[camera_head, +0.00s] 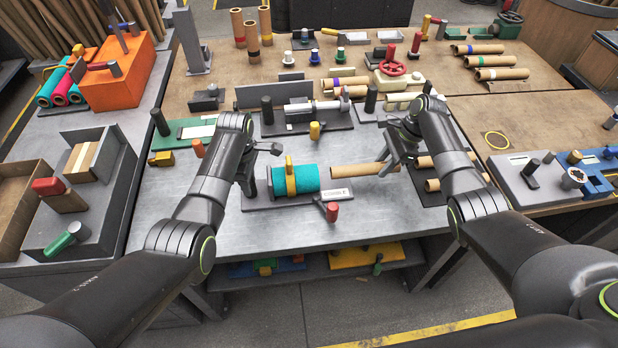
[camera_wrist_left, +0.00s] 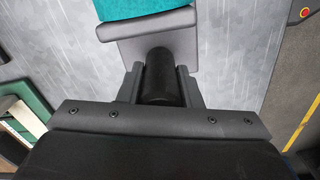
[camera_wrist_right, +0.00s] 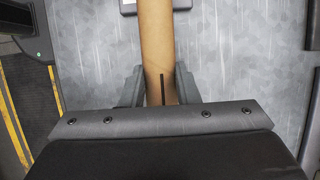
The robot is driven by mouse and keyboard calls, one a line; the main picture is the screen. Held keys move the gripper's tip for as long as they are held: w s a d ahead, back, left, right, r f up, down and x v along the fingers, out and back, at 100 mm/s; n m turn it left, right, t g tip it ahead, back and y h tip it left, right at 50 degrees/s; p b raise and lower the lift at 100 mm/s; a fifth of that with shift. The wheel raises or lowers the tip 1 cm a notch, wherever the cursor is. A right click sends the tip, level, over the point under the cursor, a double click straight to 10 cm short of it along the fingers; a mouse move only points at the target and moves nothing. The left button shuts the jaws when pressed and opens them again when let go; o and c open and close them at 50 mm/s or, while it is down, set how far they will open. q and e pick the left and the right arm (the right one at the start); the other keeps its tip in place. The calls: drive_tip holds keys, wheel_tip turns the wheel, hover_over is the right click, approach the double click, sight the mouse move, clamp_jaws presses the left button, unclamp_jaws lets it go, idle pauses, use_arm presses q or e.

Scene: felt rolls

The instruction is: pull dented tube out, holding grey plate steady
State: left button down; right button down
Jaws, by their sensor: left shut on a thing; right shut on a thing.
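A grey plate (camera_head: 262,202) on the metal bench carries a teal felt roll (camera_head: 305,179) under a yellow clamp (camera_head: 290,176). My left gripper (camera_head: 250,186) is at the plate's left end, shut on its black handle (camera_wrist_left: 160,78); the plate (camera_wrist_left: 150,48) and teal roll (camera_wrist_left: 145,8) show beyond. A brown cardboard tube (camera_head: 352,171) lies in line with the roll, to its right. My right gripper (camera_head: 392,166) is shut around the tube's right part. The right wrist view shows the tube (camera_wrist_right: 157,45) with a short dark line on it. I cannot tell whether its far end touches the roll.
A red-topped handle (camera_head: 332,211) stands at the plate's front edge. More cardboard tubes (camera_head: 432,185) lie on a dark rack just right of my right gripper. A grey fixture (camera_head: 310,116) and small yellow block (camera_head: 315,131) stand behind. The bench front is clear.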

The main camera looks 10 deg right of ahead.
use_arm(q)
drive_tip(key=shift+f, duration=0.1)
use_arm(e)
drive_tip(key=shift+r, duration=3.65)
use_arm(q)
unclamp_jaws()
drive_tip(key=shift+r, duration=0.2)
use_arm(e)
drive_tip(key=shift+r, duration=0.1)
use_arm(q)
drive_tip(key=shift+r+p, duration=1.35)
drive_tip(key=shift+p, duration=0.55)
use_arm(e)
drive_tip(key=shift+r, duration=1.75)
